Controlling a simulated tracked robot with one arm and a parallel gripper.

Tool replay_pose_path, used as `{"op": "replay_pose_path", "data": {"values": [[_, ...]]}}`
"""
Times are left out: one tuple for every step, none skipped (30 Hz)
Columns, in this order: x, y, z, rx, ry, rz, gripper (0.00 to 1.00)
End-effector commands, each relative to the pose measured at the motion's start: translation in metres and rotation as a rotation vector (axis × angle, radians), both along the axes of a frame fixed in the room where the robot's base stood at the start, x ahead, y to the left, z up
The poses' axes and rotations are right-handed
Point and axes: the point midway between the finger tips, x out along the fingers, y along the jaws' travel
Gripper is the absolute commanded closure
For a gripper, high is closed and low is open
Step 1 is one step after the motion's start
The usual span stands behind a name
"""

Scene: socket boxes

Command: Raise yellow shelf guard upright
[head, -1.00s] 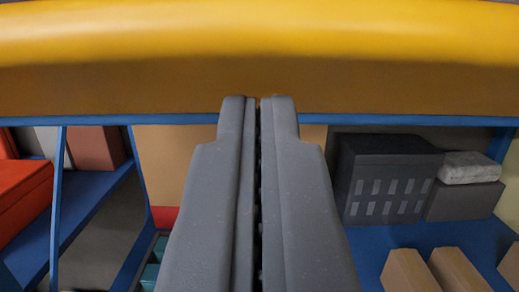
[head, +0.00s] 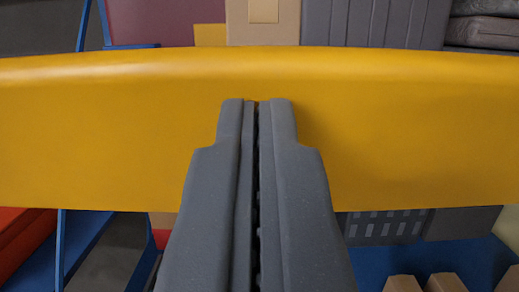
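The yellow shelf guard (head: 420,130) is a wide, smooth bar that runs across the whole head view, with both ends out of frame. Its broad front face and rounded top edge show. My gripper (head: 257,102) points forward in the middle of the view, in front of the guard's face. Its two grey fingers are closed together with only a thin dark line between them, and nothing shows between them. The fingertips overlap the guard in the picture; I cannot tell whether they touch it.
Behind and above the guard are a tan box (head: 263,20) and a grey ribbed box (head: 375,22). Below it are a dark slotted crate (head: 385,227), small tan boxes (head: 446,282) on a blue shelf (head: 385,265), a red box (head: 20,240) and blue posts (head: 62,250).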

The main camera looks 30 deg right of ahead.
Motion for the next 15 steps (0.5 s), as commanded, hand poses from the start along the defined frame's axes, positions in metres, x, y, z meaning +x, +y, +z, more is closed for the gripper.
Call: {"op": "replay_pose_path", "data": {"values": [[0.003, -0.002, 0.0, 0.001, 0.002, 0.0, 1.0], [0.005, -0.003, 0.0, 0.0, 0.002, 0.0, 1.0], [0.007, -0.005, 0.0, 0.0, 0.004, 0.0, 1.0], [0.008, -0.006, 0.0, 0.001, 0.004, 0.0, 1.0], [0.01, -0.007, 0.0, 0.0, 0.005, -0.001, 1.0], [0.012, -0.008, 0.0, 0.0, 0.006, -0.001, 1.0], [0.013, -0.01, -0.001, 0.001, 0.006, -0.002, 1.0], [0.014, -0.01, -0.001, 0.0, 0.006, -0.002, 1.0], [0.013, -0.009, -0.001, 0.0, 0.006, -0.001, 1.0], [0.012, -0.009, -0.001, 0.0, 0.005, -0.001, 1.0], [0.011, -0.008, -0.001, -0.001, 0.004, -0.001, 1.0], [0.009, -0.006, -0.001, -0.001, 0.004, -0.001, 1.0], [0.007, -0.004, -0.001, -0.001, 0.003, 0.0, 1.0], [0.004, -0.003, 0.0, -0.001, 0.002, 0.0, 1.0], [0.001, 0.0, 0.0, -0.002, 0.001, 0.0, 1.0]]}}
